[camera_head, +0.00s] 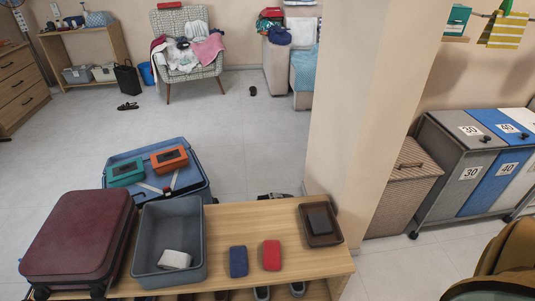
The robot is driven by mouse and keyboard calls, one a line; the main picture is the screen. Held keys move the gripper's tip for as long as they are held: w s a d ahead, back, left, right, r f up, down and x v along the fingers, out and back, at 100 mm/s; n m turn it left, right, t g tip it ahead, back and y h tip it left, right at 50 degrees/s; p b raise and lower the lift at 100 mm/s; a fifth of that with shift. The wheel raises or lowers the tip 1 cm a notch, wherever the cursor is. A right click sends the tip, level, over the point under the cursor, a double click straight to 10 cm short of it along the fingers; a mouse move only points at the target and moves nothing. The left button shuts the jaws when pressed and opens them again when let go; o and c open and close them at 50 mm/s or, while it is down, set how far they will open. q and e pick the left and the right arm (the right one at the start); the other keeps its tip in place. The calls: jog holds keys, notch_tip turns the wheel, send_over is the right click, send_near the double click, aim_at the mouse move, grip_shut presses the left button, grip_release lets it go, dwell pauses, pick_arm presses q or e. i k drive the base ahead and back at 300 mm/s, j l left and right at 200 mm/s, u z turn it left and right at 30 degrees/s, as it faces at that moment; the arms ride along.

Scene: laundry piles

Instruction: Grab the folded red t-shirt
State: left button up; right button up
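A small red rectangular item (271,255) lies flat on the wooden bench (240,220) in the head view, to the right of a similar dark blue item (238,261). It is too small to tell whether it is a folded t-shirt. Another flat red item (169,5) rests on top of the armchair's back at the far wall. A red cloth (272,12) also shows on the laundry pile at the back. Neither of my grippers is in view.
A grey bin (143,243) holding a white item, a maroon suitcase (77,232) and a brown tray (334,238) are on the bench. An open blue suitcase (195,183) stands behind. A pillar (360,110) rises at right. Floor beyond the bench is mostly clear.

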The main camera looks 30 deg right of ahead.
aim_at(272, 257)
jog(key=z, duration=1.05)
